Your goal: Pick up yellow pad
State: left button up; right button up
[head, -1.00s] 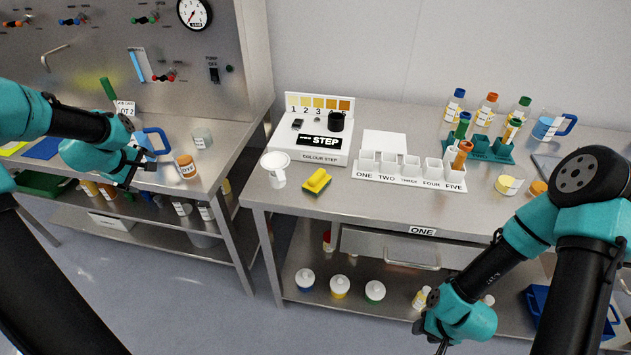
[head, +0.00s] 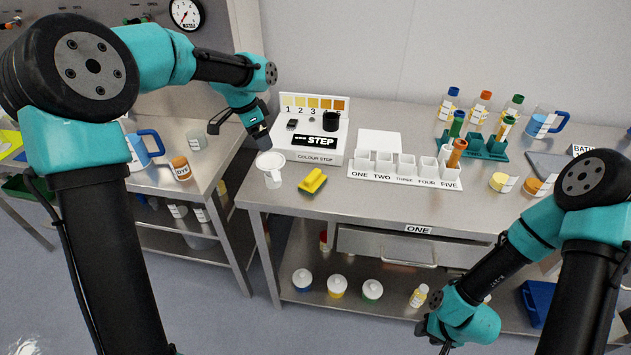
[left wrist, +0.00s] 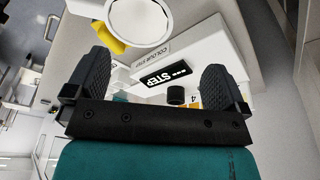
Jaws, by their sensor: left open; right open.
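A yellow pad (head: 312,181) with a dark edge lies on the middle bench, right of a white cup (head: 270,168). In the left wrist view a yellow piece (left wrist: 105,38) shows beside the round cup rim (left wrist: 140,15), which partly covers it; it looks like the pad. My left gripper (head: 240,132) is open and empty, above the bench's left end, behind and left of the cup and apart from the pad. Its two spread fingers also show in the left wrist view (left wrist: 155,82). My right gripper (head: 432,338) is open, low at the front of the bench, far from the pad.
The white colour step box (head: 318,156) stands behind the pad. A numbered white rack (head: 405,178) stands to its right. A brown-labelled jar (head: 181,168) and a blue-handled jug (head: 140,150) are on the left bench. Bare steel lies in front of the pad.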

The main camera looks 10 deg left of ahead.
aim_at(313, 174)
pick_arm(q)
jog(key=w+d+r+m+g+y, duration=0.1)
jog(key=d+r+m+y, duration=0.1)
jog(key=d+m, duration=1)
jog(key=d, duration=0.2)
jog(key=shift+w+d+r+g, duration=0.15)
jog(key=shift+d+r+g, duration=0.1)
jog(key=shift+d+g, duration=0.05)
notch_tip(313, 174, down, 12)
jog(key=shift+f, duration=0.1)
jog(key=shift+d+f, duration=0.15)
jog(key=shift+f, duration=2.45)
